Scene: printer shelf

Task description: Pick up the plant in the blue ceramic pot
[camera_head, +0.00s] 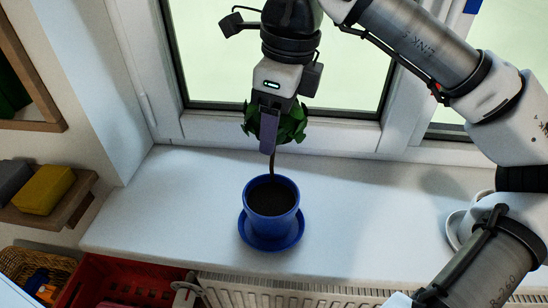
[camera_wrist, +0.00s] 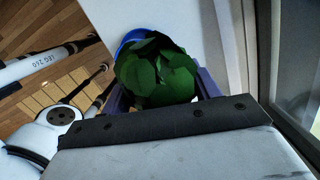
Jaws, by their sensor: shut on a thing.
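The plant (camera_head: 291,124) has dark green leaves on a thin stem. It grows from dark soil in the blue ceramic pot (camera_head: 271,212), which stands upright with its blue saucer (camera_head: 270,243) on the white windowsill. My gripper (camera_head: 268,148) points down above the pot, its fingers at the leaves and upper stem. It is shut on the plant, with the pot below the fingertips. In the wrist view the leaves (camera_wrist: 158,72) lie between the two purple fingers and hide most of the blue pot (camera_wrist: 130,40). The exact grip point is hidden by the leaves.
The windowsill (camera_head: 180,190) is clear left of the pot. A white cup (camera_head: 458,228) is partly hidden behind my arm at right. The window frame (camera_head: 330,140) rises close behind. A radiator (camera_head: 290,290) and a red crate (camera_head: 115,283) are below the front edge.

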